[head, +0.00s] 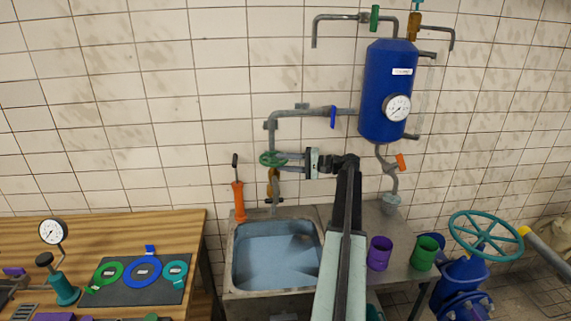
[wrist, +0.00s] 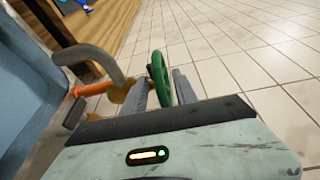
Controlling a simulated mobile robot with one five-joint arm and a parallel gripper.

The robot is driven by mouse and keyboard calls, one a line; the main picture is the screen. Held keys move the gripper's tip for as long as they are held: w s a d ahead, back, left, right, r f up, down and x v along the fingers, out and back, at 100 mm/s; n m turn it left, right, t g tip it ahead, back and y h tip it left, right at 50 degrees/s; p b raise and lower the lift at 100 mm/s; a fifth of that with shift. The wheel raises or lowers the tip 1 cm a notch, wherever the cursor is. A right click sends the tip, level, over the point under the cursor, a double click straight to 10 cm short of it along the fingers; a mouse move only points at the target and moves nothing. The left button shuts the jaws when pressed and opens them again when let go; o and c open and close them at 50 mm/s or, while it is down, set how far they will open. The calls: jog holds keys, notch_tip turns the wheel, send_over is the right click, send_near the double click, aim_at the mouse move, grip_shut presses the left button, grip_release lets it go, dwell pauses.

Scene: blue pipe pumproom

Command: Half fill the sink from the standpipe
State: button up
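The grey sink (head: 229,275) stands against the wall with blue-grey water (head: 270,258) in its basin; the exact level is hard to judge. The standpipe (head: 290,113) runs along the wall above it, with a green handwheel (head: 265,159) and a downward spout (head: 275,200) over the basin's back. My gripper (head: 284,161) is at the handwheel's right side. In the wrist view the green wheel (wrist: 158,76) lies between my two parted fingers (wrist: 163,90). Whether they clamp its rim cannot be told. No stream of water can be made out at the spout.
A blue tank (head: 385,85) with a gauge hangs on the wall at upper right. Purple (head: 379,254) and green (head: 424,253) cups stand right of the sink. An orange-handled tool (head: 238,200) is at the sink's back left. A wooden bench (head: 150,225) stands left.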

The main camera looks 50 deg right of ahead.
grip_shut()
jog(key=shift+s, duration=0.1)
jog(key=shift+a, duration=0.1)
jog(key=shift+s+a+m+t+h, duration=0.1)
jog(key=shift+a+m+t+h, duration=0.3)
jog(key=shift+m+h, duration=0.25)
jog(key=shift+s+a+m+t+h, duration=0.1)
jog(key=shift+a+m+t+h, duration=0.25)
jog(key=shift+m+h, duration=0.3)
jog(key=m+h, duration=0.1)
jog(key=h, duration=0.1)
jog(key=m+t+h, duration=0.1)
jog(key=shift+w+a+h, duration=0.15)
jog(key=shift+a+h, duration=0.2)
jog(key=shift+h, duration=0.05)
jog(key=shift+w+a+m+h, duration=0.1)
jog(key=shift+m+h, duration=0.5)
jog(key=shift+h, duration=0.1)
grip_release()
jog(key=shift+w, duration=0.1)
